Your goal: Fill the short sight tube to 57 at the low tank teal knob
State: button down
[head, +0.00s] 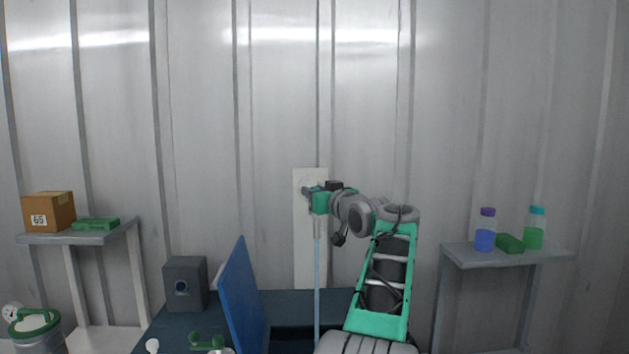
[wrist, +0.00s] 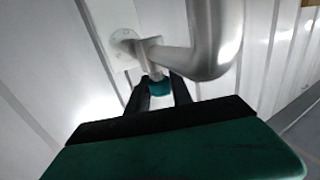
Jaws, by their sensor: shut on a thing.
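The teal knob (wrist: 160,88) sits on a metal tap fitted to a white wall plate (wrist: 112,30). My gripper (wrist: 160,92) is shut on the knob, with one dark finger on each side of it. A bent metal spout (wrist: 215,40) curves down beside the fingers. In the head view my gripper (head: 312,193) is at the tall white panel (head: 310,260). A thin pale-blue column (head: 317,285), which looks like running liquid, drops straight from the spout. Its lower end is out of frame. I cannot make out a sight tube or its scale.
A tilted blue board (head: 240,295) and a dark grey box (head: 185,283) stand on the dark bench (head: 285,303). A left shelf (head: 75,237) holds a brown box (head: 48,211). A right shelf (head: 510,258) holds two bottles and a green block. A green-rimmed vessel (head: 35,325) is lower left.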

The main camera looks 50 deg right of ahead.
jog(key=n+y+p, duration=0.1)
jog(key=p, duration=0.1)
jog(key=r+t+y+p, duration=0.1)
jog(key=p, duration=0.1)
jog(key=shift+s+d+r+n+y, duration=0.1)
jog(key=shift+d+r+n+y, duration=0.05)
jog(key=shift+d+n+y, duration=0.2)
jog(key=n+y+p, duration=0.1)
jog(key=p, duration=0.1)
jog(key=y+p, duration=0.1)
jog(key=p, duration=0.1)
jog(key=n+y+p, duration=0.1)
jog(key=y, duration=0.1)
jog(key=shift+a+f+n+t+p, duration=0.3)
jog(key=shift+f+n+t+p, duration=0.05)
jog(key=shift+t+p, duration=0.05)
jog(key=shift+f+n+y+p, duration=0.1)
jog(key=shift+n+y+p, duration=0.7)
jog(key=shift+y+p, duration=0.55)
jog(key=c, duration=1.3)
grip_release()
jog(key=shift+w+a, duration=0.1)
jog(key=shift+w, duration=0.15)
jog(key=shift+o, duration=0.9)
jog(key=shift+s+f, duration=0.1)
jog(key=shift+f, duration=0.05)
